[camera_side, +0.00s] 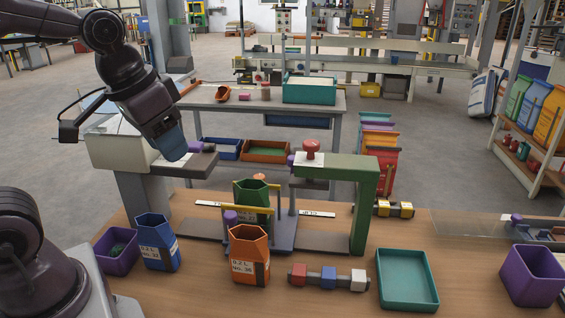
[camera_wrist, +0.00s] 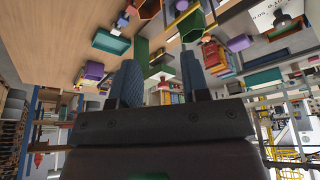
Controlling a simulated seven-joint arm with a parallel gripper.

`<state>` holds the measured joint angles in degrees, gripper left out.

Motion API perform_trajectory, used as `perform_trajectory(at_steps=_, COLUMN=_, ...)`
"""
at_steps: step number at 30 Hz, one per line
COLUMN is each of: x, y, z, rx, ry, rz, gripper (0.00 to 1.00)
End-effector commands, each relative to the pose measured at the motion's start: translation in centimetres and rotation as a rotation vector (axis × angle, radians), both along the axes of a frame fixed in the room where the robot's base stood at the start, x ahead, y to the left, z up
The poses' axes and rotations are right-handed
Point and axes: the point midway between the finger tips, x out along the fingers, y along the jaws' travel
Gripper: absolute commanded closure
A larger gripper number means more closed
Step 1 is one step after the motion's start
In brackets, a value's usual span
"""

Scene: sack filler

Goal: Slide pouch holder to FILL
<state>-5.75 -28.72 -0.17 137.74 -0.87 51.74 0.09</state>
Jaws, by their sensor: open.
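The pouch holder (camera_side: 282,236) is a grey-blue carriage with yellow posts, on a dark rail in the middle of the table in the side view. A green open-topped pouch (camera_side: 250,192) stands in it. A purple knob (camera_side: 231,218) shows at its front left. White label strips lie along the rail, one at left (camera_side: 208,204) and one at right (camera_side: 318,214); their lettering is too small to read surely. My gripper (camera_side: 172,147) is open and empty, high above and left of the holder. Its two blue fingers (camera_wrist: 160,80) stand apart in the wrist view.
A green arch (camera_side: 365,205) with a red knob (camera_side: 312,148) stands right of the holder. A blue pouch (camera_side: 157,242) and an orange pouch (camera_side: 249,256) stand in front. A purple bin (camera_side: 117,252), coloured blocks (camera_side: 328,278) and a teal tray (camera_side: 407,280) are nearby.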

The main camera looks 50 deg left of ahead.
Motion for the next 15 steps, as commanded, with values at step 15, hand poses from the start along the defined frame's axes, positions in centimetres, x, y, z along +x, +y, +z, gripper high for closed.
perform_trajectory(at_steps=15, x=18.1, y=8.6, z=-4.3, rx=-0.114, ry=0.152, rz=-0.246, gripper=0.58)
